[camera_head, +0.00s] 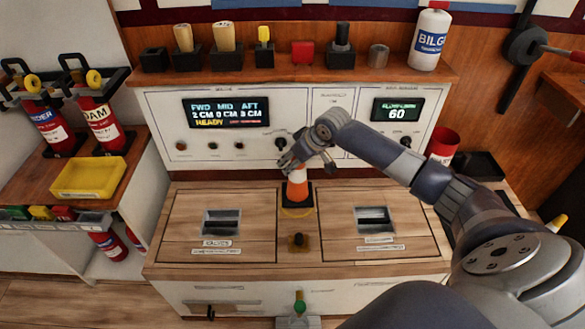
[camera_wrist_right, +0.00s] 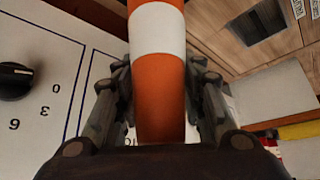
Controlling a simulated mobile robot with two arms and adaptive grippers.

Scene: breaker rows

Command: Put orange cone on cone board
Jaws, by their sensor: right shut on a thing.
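The orange cone (camera_head: 297,184) with a white band is upright at the middle of the wooden counter in the head view. My right gripper (camera_head: 297,164) is shut on its upper part from above. In the right wrist view the cone (camera_wrist_right: 160,105) stands between the two fingers. My left gripper is not in view.
A panel with a display (camera_head: 226,113) and knobs rises behind the counter. A shelf above holds several small items and a white BILGE cylinder (camera_head: 431,42).

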